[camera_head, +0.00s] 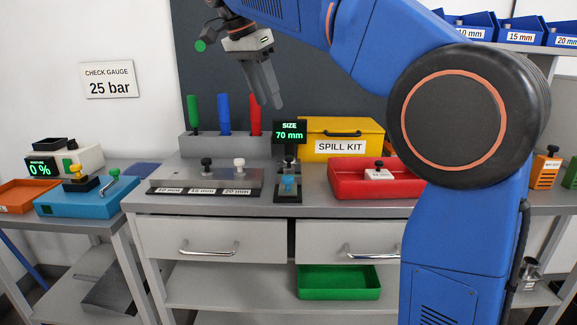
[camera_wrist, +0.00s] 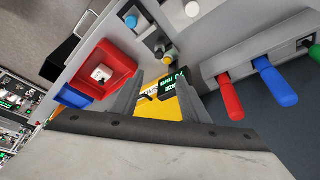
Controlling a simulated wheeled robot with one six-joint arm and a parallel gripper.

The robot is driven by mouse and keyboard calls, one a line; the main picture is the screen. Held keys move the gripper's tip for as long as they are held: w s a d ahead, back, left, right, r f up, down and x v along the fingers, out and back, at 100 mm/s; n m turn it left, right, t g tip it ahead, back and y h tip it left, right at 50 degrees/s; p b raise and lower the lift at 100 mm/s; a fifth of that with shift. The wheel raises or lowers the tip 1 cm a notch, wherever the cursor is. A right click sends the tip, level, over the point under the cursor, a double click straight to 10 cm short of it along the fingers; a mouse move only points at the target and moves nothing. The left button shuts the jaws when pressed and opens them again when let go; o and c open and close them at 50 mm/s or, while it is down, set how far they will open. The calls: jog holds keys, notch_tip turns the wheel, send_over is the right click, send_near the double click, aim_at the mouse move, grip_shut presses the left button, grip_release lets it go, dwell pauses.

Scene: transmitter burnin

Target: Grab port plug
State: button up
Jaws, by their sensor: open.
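No part is labelled as the port plug, so I cannot tell which one it is. A black-knobbed plug (camera_head: 206,163) and a white-knobbed plug (camera_head: 239,164) stand on a grey plate (camera_head: 190,174) marked 10, 15 and 20 mm. A small blue-topped piece (camera_head: 288,184) sits at the foot of the size gauge (camera_head: 289,132), which reads 70 mm. The white knob also shows in the wrist view (camera_wrist: 192,9). My gripper (camera_head: 270,104) is open and empty, high above the bench. Its two fingers show in the wrist view (camera_wrist: 160,82), pointing towards the bench.
Green, blue and red handles (camera_head: 225,114) stand in a grey rack behind the plate. A yellow spill kit box (camera_head: 355,128) and a red tray (camera_head: 343,186) with a white block are to the right. A blue unit (camera_head: 60,207) stands on the left table.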

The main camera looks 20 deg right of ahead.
send_near(289, 156)
notch_tip(289, 156, down, 2)
jog(key=w, duration=0.1)
jog(key=shift+s+d+x, duration=0.15)
jog(key=shift+x, duration=1.4)
jog(key=shift+s+d+x, duration=0.1)
jog(key=shift+d+x, duration=0.05)
jog(key=shift+x, duration=1.45)
jog(key=shift+r, duration=0.15)
grip_shut()
